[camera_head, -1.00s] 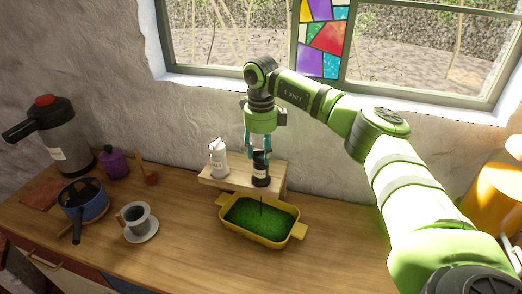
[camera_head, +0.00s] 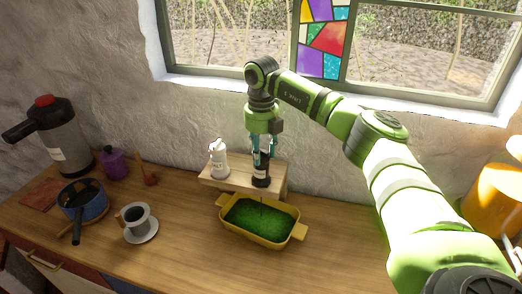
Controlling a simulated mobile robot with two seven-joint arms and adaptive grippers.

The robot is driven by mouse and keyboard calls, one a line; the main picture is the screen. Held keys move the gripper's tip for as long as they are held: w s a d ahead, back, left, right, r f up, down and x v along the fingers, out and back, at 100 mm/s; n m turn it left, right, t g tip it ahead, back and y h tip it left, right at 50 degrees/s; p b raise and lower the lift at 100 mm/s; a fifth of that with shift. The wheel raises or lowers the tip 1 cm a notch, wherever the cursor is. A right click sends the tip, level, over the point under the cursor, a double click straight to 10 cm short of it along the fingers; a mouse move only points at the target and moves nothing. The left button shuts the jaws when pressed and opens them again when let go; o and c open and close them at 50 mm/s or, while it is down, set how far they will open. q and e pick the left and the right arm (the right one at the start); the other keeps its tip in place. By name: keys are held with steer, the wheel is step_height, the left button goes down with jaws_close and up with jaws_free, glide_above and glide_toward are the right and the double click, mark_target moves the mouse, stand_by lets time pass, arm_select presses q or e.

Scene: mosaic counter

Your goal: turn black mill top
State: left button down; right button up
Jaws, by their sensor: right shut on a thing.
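The black mill (camera_head: 260,178) stands upright on a small wooden shelf (camera_head: 235,181) against the wall. It has a pale label low on its side. My right gripper (camera_head: 262,158) points down from above and is shut on the mill's top, which the fingers partly hide. A white mill (camera_head: 219,160) stands on the same shelf, to the left of the black one and apart from it. My left gripper is not in view.
A yellow dish (camera_head: 295,231) with green filling and a thin upright stick sits in front of the shelf. A cup and saucer (camera_head: 138,222), a blue pot (camera_head: 83,203), a purple jar (camera_head: 113,163) and a large flask (camera_head: 60,138) stand left. The counter right of the dish is clear.

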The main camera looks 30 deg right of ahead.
steer(key=shift+m, duration=0.6)
steer(key=shift+m, duration=0.3)
steer(key=shift+d, duration=0.1)
steer(key=o, duration=1.2)
steer(key=shift+f, duration=0.1)
steer(key=shift+c, duration=0.2)
step_height(320, 180, up, 12)
